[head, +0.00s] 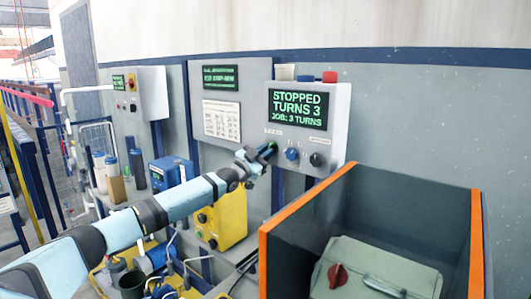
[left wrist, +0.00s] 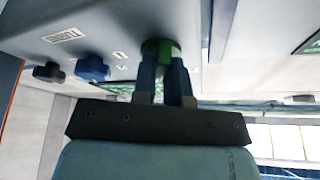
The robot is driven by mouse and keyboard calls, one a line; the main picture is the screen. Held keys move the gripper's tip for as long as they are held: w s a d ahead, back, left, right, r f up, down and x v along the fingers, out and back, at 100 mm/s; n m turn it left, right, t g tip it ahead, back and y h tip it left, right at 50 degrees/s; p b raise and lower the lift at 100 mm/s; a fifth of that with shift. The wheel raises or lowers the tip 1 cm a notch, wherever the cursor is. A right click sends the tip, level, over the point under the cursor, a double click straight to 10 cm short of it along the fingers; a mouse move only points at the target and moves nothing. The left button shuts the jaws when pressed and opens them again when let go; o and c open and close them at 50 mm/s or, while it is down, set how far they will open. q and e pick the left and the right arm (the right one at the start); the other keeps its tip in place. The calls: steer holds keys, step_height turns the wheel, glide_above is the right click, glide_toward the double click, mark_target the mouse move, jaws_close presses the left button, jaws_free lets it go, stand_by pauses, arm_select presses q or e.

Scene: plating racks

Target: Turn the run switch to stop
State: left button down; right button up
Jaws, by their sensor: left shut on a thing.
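The control box (head: 339,110) on the wall has a screen (head: 298,108) reading "STOPPED TURNS 3, JOB: 3 TURNS". A row of knobs sits below it: a green knob (left wrist: 161,46), a blue knob (head: 292,154) and a black knob (head: 317,159). My left gripper (head: 265,152) is at the left end of this row. In the left wrist view its fingers (left wrist: 163,66) are shut on the green knob, one on each side. The blue knob (left wrist: 92,68) and black knob (left wrist: 47,72) stand clear of the fingers. The small labels are unreadable, so I cannot tell which knob is the run switch.
An orange-edged dark bin (head: 365,195) stands below the box, with a grey-green case with a red knob (head: 337,276) inside. A yellow unit (head: 232,218) stands below my left arm. Another panel (head: 221,105) hangs left of the control box.

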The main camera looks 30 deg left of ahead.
arm_select(q)
steer(key=n+y+p, duration=0.3)
steer(key=n+p, duration=0.1)
steer(key=n, duration=0.2)
steer(key=n+y+p, duration=0.3)
steer(key=n+p, duration=0.1)
steer(key=n, duration=0.2)
steer(key=n+y+p, duration=0.3)
steer(key=n+p, duration=0.1)
steer(key=n, duration=0.2)
steer(key=shift+d+r+p, duration=0.15)
steer(key=shift+d+p, duration=0.15)
steer(key=shift+d, duration=0.05)
arm_select(e)
step_height(320, 180, up, 12)
steer(key=shift+s+d+f+t, duration=0.2)
steer(key=shift+d+f+t, duration=0.05)
steer(key=shift+d+t, duration=0.05)
steer(key=shift+d+f, duration=0.15)
steer(key=shift+f, duration=0.1)
arm_select(q)
steer(key=c, duration=1.2)
jaws_free()
steer(key=shift+o, duration=0.2)
arm_select(e)
steer(key=shift+r, duration=0.2)
